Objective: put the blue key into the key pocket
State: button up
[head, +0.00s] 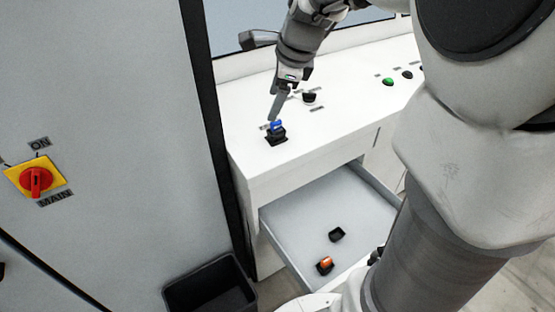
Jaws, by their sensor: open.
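The blue key (276,125) sits upright in a black holder (276,138) on the white console top, near its left front corner. My gripper (274,113) is open, its fingers reaching down to the key from above. Only one finger shows clearly, and I cannot tell whether it touches the key. In the open drawer below, a small black pocket (336,234) looks empty. Closer to the drawer front, an orange key (325,262) sits in a similar black pocket. No label shows which of these is the key pocket.
The drawer (290,207) is pulled out under the console (245,146). A tall grey cabinet with a red and yellow main switch (36,180) stands at the left. A black bin (210,285) is on the floor. A black knob (309,97) and a green button (388,82) are on the console.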

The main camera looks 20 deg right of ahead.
jog(key=s+a+n, duration=0.3)
jog(key=s+n, duration=0.7)
jog(key=n, duration=0.1)
jog(key=s+a+n+h, duration=0.1)
jog(key=s+a+n, duration=0.2)
jog(key=s+n, duration=0.7)
jog(key=shift+s+a+f+n+t, duration=0.15)
jog(key=shift+s+f+n+t, duration=0.1)
jog(key=shift+n+t, duration=0.25)
jog(key=shift+s, duration=0.15)
